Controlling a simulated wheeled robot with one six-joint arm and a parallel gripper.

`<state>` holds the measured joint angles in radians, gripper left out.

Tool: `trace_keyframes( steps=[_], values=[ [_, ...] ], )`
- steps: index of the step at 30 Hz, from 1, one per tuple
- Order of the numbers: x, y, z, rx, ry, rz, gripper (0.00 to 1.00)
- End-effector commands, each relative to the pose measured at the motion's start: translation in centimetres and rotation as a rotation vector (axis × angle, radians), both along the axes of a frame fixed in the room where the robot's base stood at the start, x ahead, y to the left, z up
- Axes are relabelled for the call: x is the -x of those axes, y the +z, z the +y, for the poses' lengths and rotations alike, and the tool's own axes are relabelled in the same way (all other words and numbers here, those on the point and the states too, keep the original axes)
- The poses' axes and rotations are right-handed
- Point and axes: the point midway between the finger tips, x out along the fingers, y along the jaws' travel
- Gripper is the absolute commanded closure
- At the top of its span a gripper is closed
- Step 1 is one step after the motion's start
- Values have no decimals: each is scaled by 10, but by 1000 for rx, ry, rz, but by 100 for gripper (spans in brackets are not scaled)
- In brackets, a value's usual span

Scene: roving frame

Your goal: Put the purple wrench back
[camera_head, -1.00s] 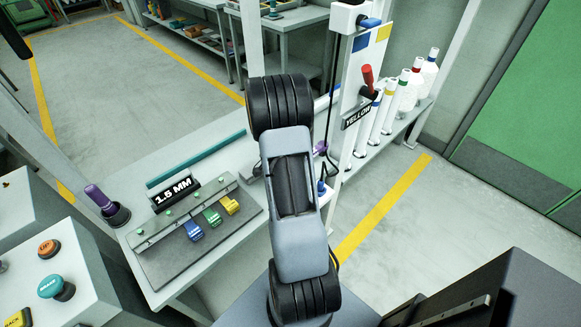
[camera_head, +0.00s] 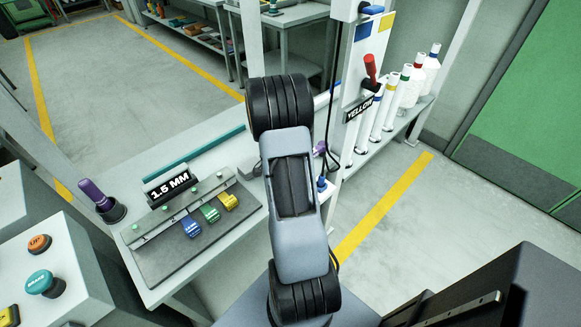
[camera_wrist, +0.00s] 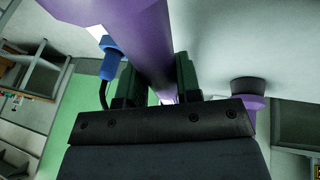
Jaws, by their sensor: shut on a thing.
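My gripper (camera_wrist: 157,88) is shut on a thick purple shaft, which I take to be the purple wrench (camera_wrist: 150,35). The shaft runs from the top of the wrist view down between the two dark fingers, and its ends are not clear. In the head view my arm hides the gripper; a small purple piece (camera_head: 319,148) shows just right of the arm, and I cannot tell what it belongs to. A purple flanged piece (camera_wrist: 247,90) stands apart, right of the fingers in the wrist view, against a pale surface.
A bench holds a 1.5 MM sign (camera_head: 168,187), coloured clips and a purple-handled item (camera_head: 93,192) in a dark cup. A YELLOW-labelled panel (camera_head: 360,108) with a red lever stands right, beside white tubes (camera_head: 410,85). A blue plug (camera_wrist: 111,57) with a black cable is close left of the fingers.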

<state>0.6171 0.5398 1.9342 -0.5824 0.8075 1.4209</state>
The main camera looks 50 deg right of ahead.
Motion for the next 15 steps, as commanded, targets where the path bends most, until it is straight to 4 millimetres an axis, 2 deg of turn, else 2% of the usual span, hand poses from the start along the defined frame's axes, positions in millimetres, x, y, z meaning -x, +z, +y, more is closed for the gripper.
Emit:
trace_keyframes(
  steps=[15],
  values=[
    [0, -10, 0, 1, 1, -1, 100]
  ],
)
